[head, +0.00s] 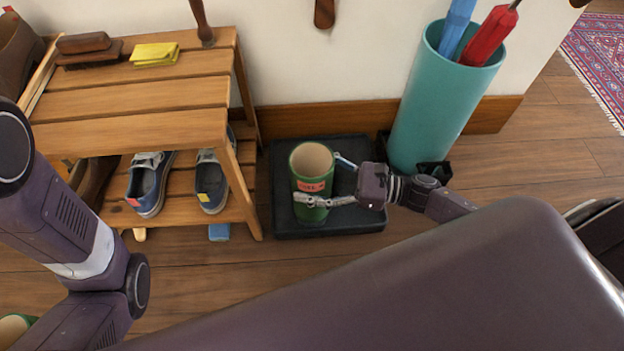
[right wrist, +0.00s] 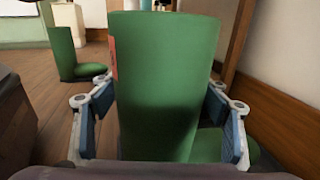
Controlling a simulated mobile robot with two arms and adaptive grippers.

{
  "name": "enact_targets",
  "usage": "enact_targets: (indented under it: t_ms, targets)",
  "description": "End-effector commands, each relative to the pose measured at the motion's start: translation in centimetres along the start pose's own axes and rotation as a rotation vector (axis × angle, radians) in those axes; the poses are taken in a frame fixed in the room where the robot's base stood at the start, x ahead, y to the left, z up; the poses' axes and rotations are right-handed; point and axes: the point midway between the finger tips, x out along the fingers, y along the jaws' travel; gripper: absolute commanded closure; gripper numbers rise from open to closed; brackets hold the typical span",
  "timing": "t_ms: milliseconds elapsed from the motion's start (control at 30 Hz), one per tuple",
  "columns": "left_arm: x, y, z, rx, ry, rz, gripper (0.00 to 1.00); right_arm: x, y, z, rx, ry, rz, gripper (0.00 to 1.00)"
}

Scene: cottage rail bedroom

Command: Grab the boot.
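A green boot (head: 312,182) with a tan lining and a red label stands upright on a black tray (head: 345,222) in the head view. My right gripper (head: 325,178) reaches it from the right, with one finger across its near side and the other at its far side. In the right wrist view the boot shaft (right wrist: 165,90) fills the space between the two spread fingers; whether the pads touch it is hard to tell. My left gripper is out of view; only my left arm shows. Another green boot (right wrist: 63,50) stands farther off in the right wrist view.
A wooden shoe rack (head: 130,130) with blue sneakers (head: 148,185), a brush (head: 84,42) and a yellow cloth (head: 155,54) stands left of the tray. A teal umbrella stand (head: 430,115) is to the right. The wall is close behind.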

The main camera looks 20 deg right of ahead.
Motion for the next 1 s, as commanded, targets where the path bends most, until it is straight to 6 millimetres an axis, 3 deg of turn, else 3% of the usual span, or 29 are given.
enact_targets:
  t_ms: [67, 433, 767, 1000]
  targets:
    - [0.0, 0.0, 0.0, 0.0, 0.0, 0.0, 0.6, 0.0, 0.0, 0.0, 0.0, 0.0, 0.0, 0.48]
    - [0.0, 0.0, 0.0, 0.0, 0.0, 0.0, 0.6, 0.0, 0.0, 0.0, 0.0, 0.0, 0.0, 0.89]
    - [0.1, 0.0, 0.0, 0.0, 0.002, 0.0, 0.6, 0.0, 0.0, 0.4, -0.003, -0.004, 0.001, 0.9]
    - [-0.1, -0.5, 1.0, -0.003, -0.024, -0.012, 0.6, 0.0, 0.0, 2.1, -0.004, -0.004, 0.001, 0.9]
